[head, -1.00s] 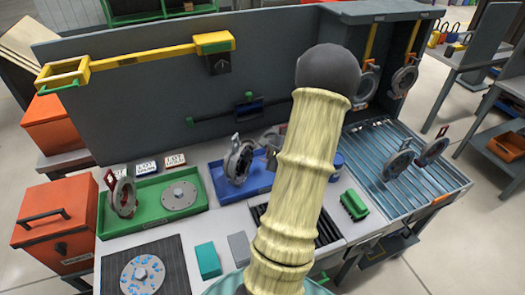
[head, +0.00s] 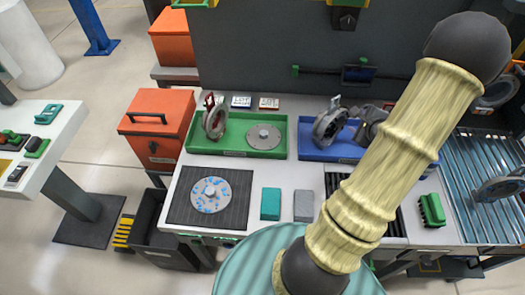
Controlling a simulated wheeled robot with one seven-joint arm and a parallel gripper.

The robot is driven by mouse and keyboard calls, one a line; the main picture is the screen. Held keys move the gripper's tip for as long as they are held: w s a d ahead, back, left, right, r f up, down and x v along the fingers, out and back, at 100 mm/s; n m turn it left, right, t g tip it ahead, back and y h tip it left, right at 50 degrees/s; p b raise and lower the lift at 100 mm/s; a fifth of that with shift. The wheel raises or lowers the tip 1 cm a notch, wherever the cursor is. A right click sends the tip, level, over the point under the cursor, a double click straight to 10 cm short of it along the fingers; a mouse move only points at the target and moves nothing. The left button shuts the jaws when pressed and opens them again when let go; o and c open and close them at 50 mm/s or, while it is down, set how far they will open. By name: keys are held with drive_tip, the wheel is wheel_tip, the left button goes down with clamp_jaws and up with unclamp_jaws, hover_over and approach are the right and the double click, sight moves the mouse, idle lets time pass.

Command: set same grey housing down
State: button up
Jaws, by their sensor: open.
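A round grey housing (head: 328,125) stands on edge in the blue tray (head: 309,151), at the middle of the bench in the head view. My gripper (head: 358,118) is just right of it, partly hidden by my arm. It is open; whether its fingers touch the housing is unclear. Another grey housing (head: 214,121) with a red tag stands at the left end of the green tray (head: 237,117). A flat grey disc (head: 263,137) lies in that tray. A disc with blue spots (head: 210,194) lies on a black ribbed mat (head: 180,211).
A teal block (head: 271,204) and a grey block (head: 304,206) lie in front of the trays. A green brush-like block (head: 432,210) is at the right. Another housing (head: 497,188) is on the roller conveyor (head: 467,165). An orange box (head: 158,128) stands left of the bench.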

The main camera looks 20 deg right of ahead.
drive_tip(key=w+a+r+n+g+y, duration=0.1)
drive_tip(key=w+a+r+n+g, duration=0.15)
drive_tip(key=a+n, duration=0.6)
drive_tip(key=w+a+r+n+g, duration=0.1)
drive_tip(key=w+a+n+g, duration=0.15)
drive_tip(key=a+n, duration=0.6)
drive_tip(key=s+a+r+n+g+y, duration=0.1)
drive_tip(key=s+a+n, duration=0.3)
drive_tip(key=a, duration=0.6)
drive_tip(key=s+a+r+n+g+y, duration=0.1)
drive_tip(key=s+a+n, duration=0.3)
drive_tip(key=a, duration=0.6)
drive_tip(key=shift+s+a+r+n+g, duration=0.3)
drive_tip(key=shift+r+n+g, duration=0.15)
drive_tip(key=shift+n, duration=0.45)
